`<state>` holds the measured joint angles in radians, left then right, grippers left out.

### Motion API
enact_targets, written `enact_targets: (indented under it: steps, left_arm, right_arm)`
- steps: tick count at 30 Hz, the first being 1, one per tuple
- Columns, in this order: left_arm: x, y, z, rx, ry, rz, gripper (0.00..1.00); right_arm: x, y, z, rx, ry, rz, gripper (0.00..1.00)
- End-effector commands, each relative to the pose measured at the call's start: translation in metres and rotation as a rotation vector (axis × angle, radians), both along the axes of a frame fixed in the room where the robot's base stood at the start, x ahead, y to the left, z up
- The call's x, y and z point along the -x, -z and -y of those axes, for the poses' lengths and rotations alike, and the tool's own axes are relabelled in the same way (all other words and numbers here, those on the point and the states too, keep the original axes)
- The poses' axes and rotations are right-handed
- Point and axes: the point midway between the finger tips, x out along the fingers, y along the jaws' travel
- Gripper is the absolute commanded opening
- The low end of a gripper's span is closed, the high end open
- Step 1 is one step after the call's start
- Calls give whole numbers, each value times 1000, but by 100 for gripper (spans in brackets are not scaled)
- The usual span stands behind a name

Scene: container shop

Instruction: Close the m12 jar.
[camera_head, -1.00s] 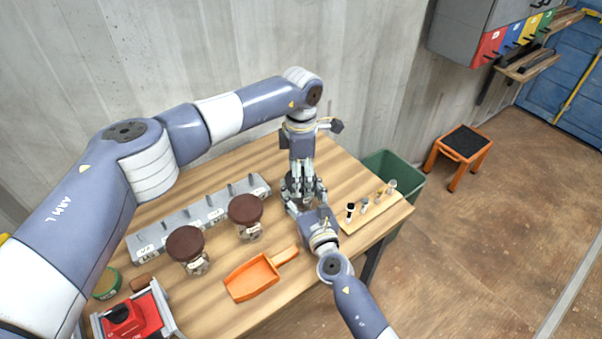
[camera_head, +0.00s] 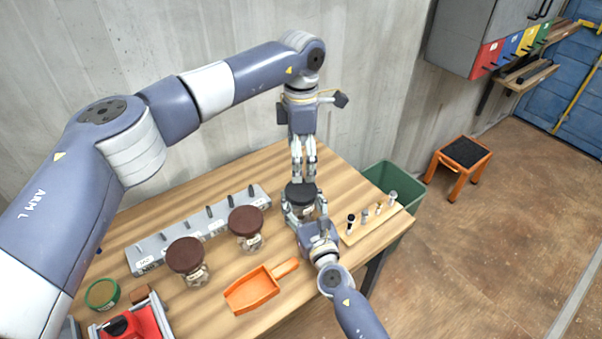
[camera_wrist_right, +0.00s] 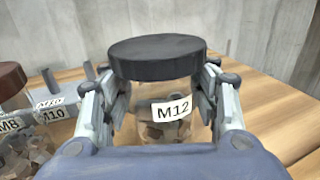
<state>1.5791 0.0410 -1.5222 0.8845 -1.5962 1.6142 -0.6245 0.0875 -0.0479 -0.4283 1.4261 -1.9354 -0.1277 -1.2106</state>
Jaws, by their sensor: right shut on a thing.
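The M12 jar is clear with metal parts inside and a white label reading M12 (camera_wrist_right: 171,109). Its dark lid (camera_head: 300,193) sits level on the mouth; it also shows in the right wrist view (camera_wrist_right: 157,58). My right gripper (camera_head: 303,212) is shut around the jar body, one finger on each side below the lid; it also shows in the right wrist view (camera_wrist_right: 160,105). My left gripper (camera_head: 304,178) points straight down above the lid, holding nothing, with a gap between its fingers. Whether the lid is screwed tight cannot be seen.
Two brown-lidded jars (camera_head: 246,220) (camera_head: 186,255) stand to the left. A grey rack with pegs (camera_head: 205,225) lies behind them. An orange scoop (camera_head: 252,288) lies in front. A wooden strip with small bolts (camera_head: 370,218) is to the right. A green bin (camera_head: 400,185) stands beyond the table.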

Motion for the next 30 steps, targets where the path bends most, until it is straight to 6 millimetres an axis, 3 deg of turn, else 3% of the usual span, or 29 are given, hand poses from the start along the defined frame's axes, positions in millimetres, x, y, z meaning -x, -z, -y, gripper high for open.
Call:
enact_targets:
  steps: [6,16,17,19,30]
  left_arm:
    - [0,-25,0,1,1,-1,90]
    - [0,-28,0,1,1,-1,90]
    - [0,-28,0,0,1,-1,90]
    - [0,-28,0,1,1,-1,90]
    - [0,-28,0,0,1,-1,90]
  right_arm:
    - [-1,-2,0,-1,1,4,0]
    - [-1,-2,0,-1,1,4,0]
    - [-1,-2,0,-1,1,4,60]
    - [-1,-2,0,-1,1,4,76]
    - [0,-1,0,-2,0,2,79]
